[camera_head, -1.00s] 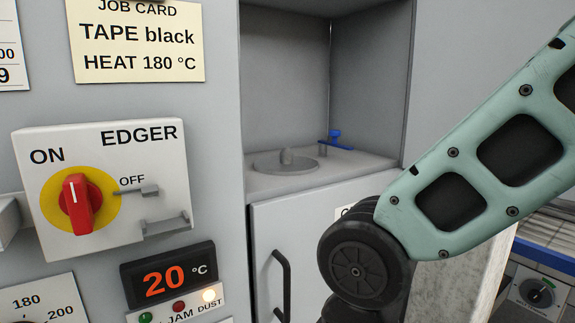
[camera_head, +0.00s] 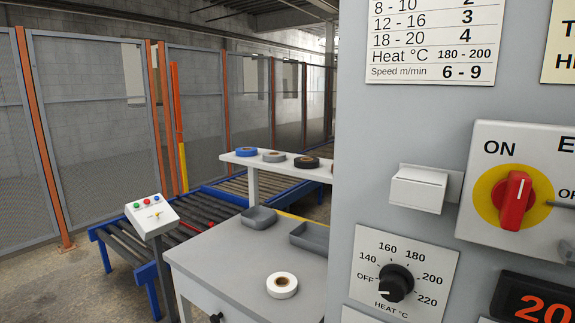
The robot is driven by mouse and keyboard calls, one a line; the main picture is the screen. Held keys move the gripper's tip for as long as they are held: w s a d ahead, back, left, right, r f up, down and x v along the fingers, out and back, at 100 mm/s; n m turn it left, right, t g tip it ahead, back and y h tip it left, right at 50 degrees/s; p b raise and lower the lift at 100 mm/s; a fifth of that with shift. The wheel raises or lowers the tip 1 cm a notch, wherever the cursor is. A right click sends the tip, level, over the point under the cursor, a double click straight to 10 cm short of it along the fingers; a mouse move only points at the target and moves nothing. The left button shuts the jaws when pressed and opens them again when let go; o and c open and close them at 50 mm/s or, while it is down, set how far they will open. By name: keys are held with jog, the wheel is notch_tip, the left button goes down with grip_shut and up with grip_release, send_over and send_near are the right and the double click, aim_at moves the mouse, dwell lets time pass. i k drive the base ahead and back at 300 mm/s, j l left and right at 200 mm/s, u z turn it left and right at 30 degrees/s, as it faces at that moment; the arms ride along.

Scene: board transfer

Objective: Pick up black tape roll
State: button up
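The black tape roll (camera_head: 307,162) lies flat on a narrow raised shelf (camera_head: 254,167) in the middle distance. Another roll shows in part at the right, cut off by the machine panel. My gripper is not in the current view, so what it holds cannot be seen.
A grey table (camera_head: 215,270) below the shelf bears a white roll (camera_head: 282,285) and grey trays (camera_head: 259,217). The edger panel (camera_head: 400,140) blocks the right side. A roller conveyor (camera_head: 130,245), a control box (camera_head: 152,215) and mesh fencing (camera_head: 90,120) stand left.

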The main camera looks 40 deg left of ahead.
aim_at(304, 163)
jog(key=u, duration=1.45)
jog(key=j, duration=0.1)
jog(key=i+z, duration=0.05)
